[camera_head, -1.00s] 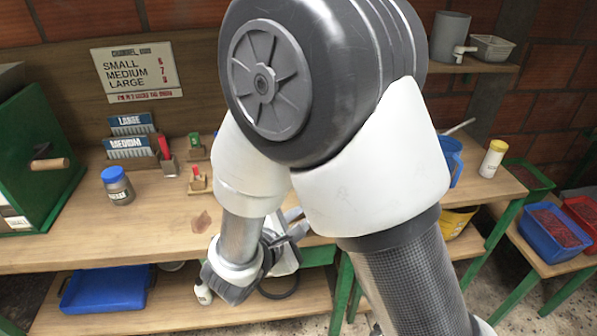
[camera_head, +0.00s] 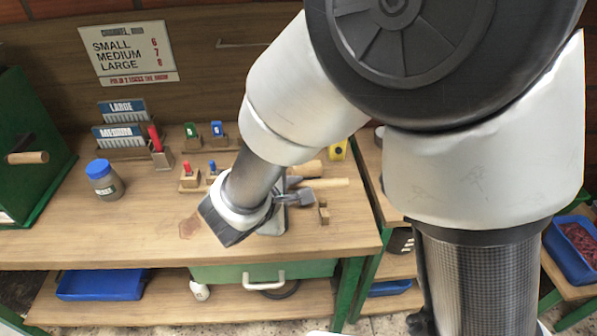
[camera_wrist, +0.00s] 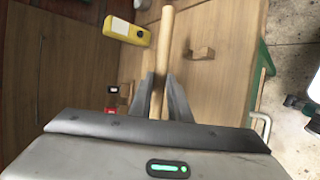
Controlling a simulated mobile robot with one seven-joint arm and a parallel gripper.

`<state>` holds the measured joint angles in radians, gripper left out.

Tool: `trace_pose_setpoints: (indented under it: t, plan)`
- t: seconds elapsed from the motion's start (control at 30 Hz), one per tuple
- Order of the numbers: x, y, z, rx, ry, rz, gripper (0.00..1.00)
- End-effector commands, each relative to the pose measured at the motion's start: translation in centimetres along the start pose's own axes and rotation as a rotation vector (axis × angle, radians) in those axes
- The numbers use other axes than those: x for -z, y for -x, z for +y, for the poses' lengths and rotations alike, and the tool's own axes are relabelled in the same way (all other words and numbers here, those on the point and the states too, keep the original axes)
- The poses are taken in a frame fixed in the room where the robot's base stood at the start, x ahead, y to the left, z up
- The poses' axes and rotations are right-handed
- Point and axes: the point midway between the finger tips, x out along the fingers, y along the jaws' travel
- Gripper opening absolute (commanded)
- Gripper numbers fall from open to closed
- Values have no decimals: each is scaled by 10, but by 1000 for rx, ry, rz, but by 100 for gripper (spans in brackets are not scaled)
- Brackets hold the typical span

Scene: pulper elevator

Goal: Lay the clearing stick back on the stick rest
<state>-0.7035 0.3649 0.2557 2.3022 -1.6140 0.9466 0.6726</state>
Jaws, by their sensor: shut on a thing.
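The clearing stick (camera_head: 330,183) is a pale round wooden rod. In the wrist view the stick (camera_wrist: 166,35) runs lengthwise between the fingers of my gripper (camera_wrist: 158,88), which is shut on it. In the head view my gripper (camera_head: 293,196) is over the right part of the workbench, and the stick points right from it. A small notched wooden block (camera_head: 323,212), apparently part of the stick rest, stands just in front of the stick. In the wrist view this block (camera_wrist: 203,53) is right of the stick, apart from it. Any other part of the rest is hidden.
A yellow device (camera_head: 338,150) stands behind the stick. Red and blue tags on wooden holders (camera_head: 190,178) are left of my gripper. A lidded jar (camera_head: 105,180) and card racks are farther left. The bench front (camera_head: 120,235) is clear.

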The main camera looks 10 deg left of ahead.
Motion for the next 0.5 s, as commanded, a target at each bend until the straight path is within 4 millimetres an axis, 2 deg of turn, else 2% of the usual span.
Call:
trace_pose_setpoints:
  t: [0.5]
  plan:
    - [10, -25, -34, 0, 2, -1, 0]
